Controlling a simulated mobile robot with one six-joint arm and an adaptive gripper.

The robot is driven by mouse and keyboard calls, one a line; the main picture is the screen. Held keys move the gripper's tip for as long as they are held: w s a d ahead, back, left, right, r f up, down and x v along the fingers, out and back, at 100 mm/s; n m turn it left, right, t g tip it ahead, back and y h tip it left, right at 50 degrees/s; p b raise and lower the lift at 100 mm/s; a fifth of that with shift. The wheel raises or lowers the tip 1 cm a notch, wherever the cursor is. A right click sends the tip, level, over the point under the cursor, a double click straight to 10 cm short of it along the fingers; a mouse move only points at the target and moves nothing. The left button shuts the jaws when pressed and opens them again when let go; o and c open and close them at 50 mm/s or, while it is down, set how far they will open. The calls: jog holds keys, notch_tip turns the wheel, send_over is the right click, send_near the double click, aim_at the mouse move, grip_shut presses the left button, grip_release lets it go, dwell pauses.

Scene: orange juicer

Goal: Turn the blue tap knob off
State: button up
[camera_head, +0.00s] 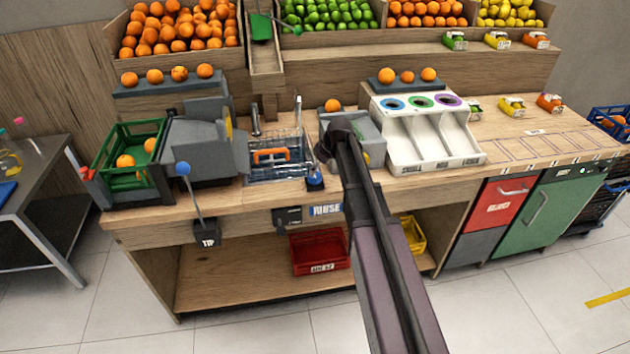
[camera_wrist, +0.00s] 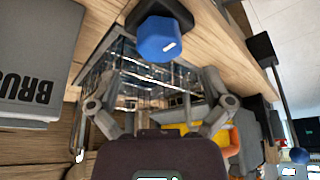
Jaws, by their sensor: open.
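The blue tap knob (camera_head: 315,181) sits on a dark base at the front edge of the counter, just right of the sink basin. It is large near the top of the wrist view (camera_wrist: 158,38), with a short white mark on its face. My gripper (camera_wrist: 158,85) is open, its two fingers spread wide with nothing between them. The knob shows beyond the fingers, apart from them. In the head view my arm crosses the counter and hides most of the gripper, just right of and above the knob.
The sink basin (camera_head: 278,165) holds an orange-handled item in a wire basket. A lever with a blue ball (camera_head: 183,169) stands at the counter's front left. A grey machine (camera_head: 205,140) is left of the sink. A white bin unit (camera_head: 430,140) stands to the right.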

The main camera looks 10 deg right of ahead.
aim_at(315, 176)
jog(key=shift+b+x, duration=1.9)
jog(key=shift+x, duration=0.45)
jog(key=shift+f, duration=0.1)
jog(key=c, duration=1.1)
